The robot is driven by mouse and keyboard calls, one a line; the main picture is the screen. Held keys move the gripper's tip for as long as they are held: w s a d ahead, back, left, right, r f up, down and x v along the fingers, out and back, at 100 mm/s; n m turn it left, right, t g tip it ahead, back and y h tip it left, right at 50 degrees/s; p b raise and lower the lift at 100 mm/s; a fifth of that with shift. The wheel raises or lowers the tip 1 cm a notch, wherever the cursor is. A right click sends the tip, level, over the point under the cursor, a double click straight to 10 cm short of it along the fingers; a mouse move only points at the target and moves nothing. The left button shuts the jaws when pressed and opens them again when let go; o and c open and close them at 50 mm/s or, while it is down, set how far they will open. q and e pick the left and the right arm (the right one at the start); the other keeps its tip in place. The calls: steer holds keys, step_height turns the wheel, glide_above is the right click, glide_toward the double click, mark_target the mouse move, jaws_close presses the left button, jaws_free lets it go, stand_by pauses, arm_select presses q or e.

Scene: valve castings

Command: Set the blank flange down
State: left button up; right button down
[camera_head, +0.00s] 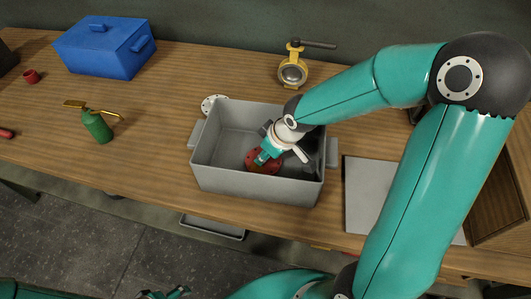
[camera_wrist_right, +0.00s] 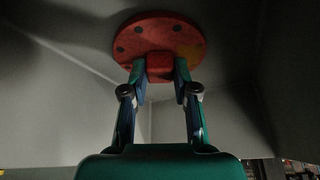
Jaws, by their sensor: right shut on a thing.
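The red blank flange (camera_head: 264,161) is a round disc with bolt holes, inside the grey bin (camera_head: 255,184). In the right wrist view the flange (camera_wrist_right: 185,43) shows with a red block on it, between my fingertips. My right gripper (camera_head: 262,157) reaches down into the bin, and its fingers (camera_wrist_right: 162,75) are shut on that block. I cannot tell whether the disc touches the bin floor. A small part of my left gripper (camera_head: 165,294) shows at the bottom edge of the head view; its fingers are not clear.
A blue toolbox (camera_head: 104,50), red ring (camera_head: 31,76) and green valve with yellow handles (camera_head: 97,127) are to the left. A yellow valve (camera_head: 292,72) and pale flange (camera_head: 211,104) are behind the bin. A grey plate (camera_head: 371,195) lies to the right.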

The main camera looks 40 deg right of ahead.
steer(key=shift+w+f, duration=0.1)
steer(key=shift+f, duration=0.05)
steer(key=c, duration=0.8)
jaws_free()
steer(key=shift+f, duration=0.1)
steer(key=v, duration=1.2)
steer(key=shift+b, duration=0.3)
